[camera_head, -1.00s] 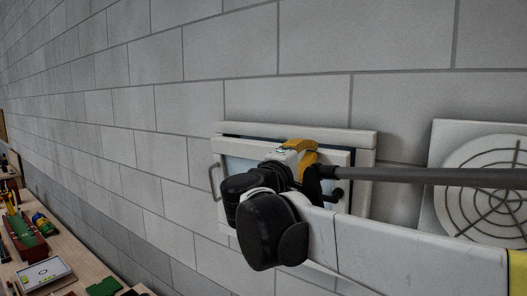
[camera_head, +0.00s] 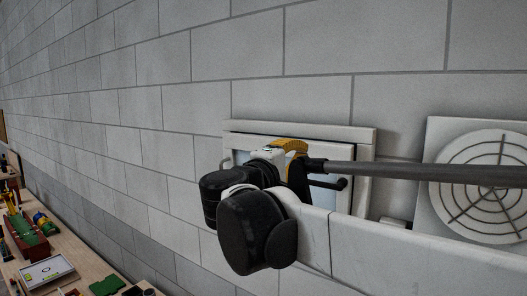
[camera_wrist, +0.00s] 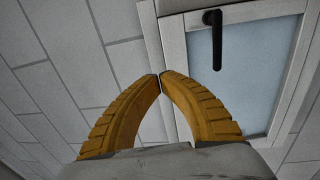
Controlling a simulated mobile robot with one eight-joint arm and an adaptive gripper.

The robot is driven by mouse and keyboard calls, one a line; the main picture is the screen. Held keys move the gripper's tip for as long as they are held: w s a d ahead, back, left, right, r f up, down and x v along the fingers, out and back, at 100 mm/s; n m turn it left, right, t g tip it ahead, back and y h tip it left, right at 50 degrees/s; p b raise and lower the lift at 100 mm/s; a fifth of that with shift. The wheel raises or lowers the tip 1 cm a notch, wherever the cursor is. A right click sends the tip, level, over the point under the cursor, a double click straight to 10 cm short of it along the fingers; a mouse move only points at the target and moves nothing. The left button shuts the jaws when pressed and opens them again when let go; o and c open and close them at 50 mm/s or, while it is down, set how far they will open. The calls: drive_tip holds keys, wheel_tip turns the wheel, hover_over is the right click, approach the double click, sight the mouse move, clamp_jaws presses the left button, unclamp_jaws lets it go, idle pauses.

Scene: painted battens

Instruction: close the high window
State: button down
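The high window has a white outer frame (camera_head: 300,132) on the block wall, and its sash sits in or close to that frame. In the wrist view its pale blue pane (camera_wrist: 250,75) and black lever handle (camera_wrist: 215,38) show at the upper right. The handle (camera_head: 341,184) also shows below a grey bar in the head view. My gripper (camera_head: 292,146) has yellow fingers and is in front of the window, covering much of the pane. In the wrist view my gripper's fingertips (camera_wrist: 160,75) meet with nothing between them, over the window's frame edge. Contact cannot be told.
A round vent grille (camera_head: 490,180) on a white plate is on the wall to the right. A wooden bench (camera_head: 85,262) with a red toolbox (camera_head: 24,238) and other items stands at lower left. The wall left of the window is bare.

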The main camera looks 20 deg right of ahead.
drive_tip(key=w+a+f+b, duration=0.2)
drive_tip(key=w+a+b, duration=0.25)
drive_tip(key=a, duration=0.25)
drive_tip(key=s+d+r+p+x, duration=0.1)
drive_tip(key=p+x, duration=0.1)
drive_tip(key=x, duration=1)
drive_tip(key=shift+w+d+p, duration=0.2)
drive_tip(key=shift+d+p, duration=0.05)
drive_tip(key=shift+p, duration=0.05)
